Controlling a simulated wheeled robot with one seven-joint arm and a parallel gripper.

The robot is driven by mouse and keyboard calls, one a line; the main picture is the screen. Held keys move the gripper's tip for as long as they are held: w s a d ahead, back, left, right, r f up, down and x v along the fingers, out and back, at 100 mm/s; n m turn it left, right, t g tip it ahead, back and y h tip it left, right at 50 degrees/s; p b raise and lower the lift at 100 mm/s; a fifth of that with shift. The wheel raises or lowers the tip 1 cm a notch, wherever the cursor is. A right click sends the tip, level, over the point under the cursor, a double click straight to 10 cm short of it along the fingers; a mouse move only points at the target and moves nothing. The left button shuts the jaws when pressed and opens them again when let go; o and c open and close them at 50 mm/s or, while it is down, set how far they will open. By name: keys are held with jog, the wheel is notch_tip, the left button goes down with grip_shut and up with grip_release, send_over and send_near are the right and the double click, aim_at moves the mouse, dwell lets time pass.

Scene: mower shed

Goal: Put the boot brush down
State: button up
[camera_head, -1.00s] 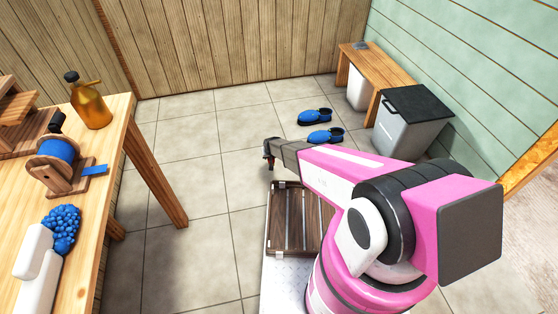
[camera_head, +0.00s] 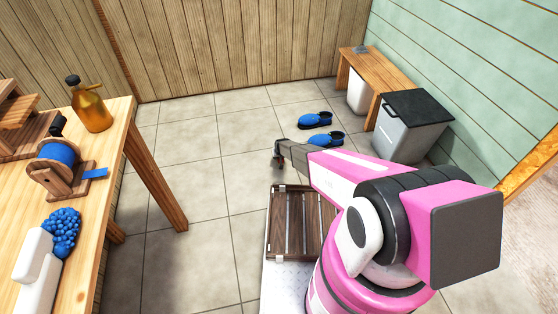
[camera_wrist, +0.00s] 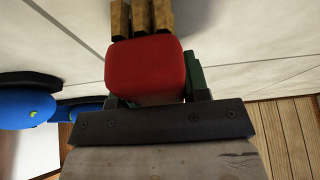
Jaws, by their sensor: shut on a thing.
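My gripper (camera_head: 279,160) is at the end of my outstretched arm, over the tiled floor beyond the slatted wooden crate. In the wrist view my gripper (camera_wrist: 155,97) is shut on a red block-like thing (camera_wrist: 147,68), which I take to be the boot brush. Several tan, stubby pieces show just past its far end, perhaps bristles. A bit of green shows beside the red. In the head view the brush is small and dark under the gripper. Whether it touches anything below cannot be told.
Blue shoes (camera_head: 315,119) lie on the floor beyond the gripper. A grey bin (camera_head: 409,130) and a wooden bench (camera_head: 376,68) stand along the green wall. The workbench (camera_head: 95,235) is at left. Floor tiles (camera_head: 190,165) left of the gripper are clear.

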jog(key=shift+f, duration=1.5)
jog(key=shift+f, duration=0.25)
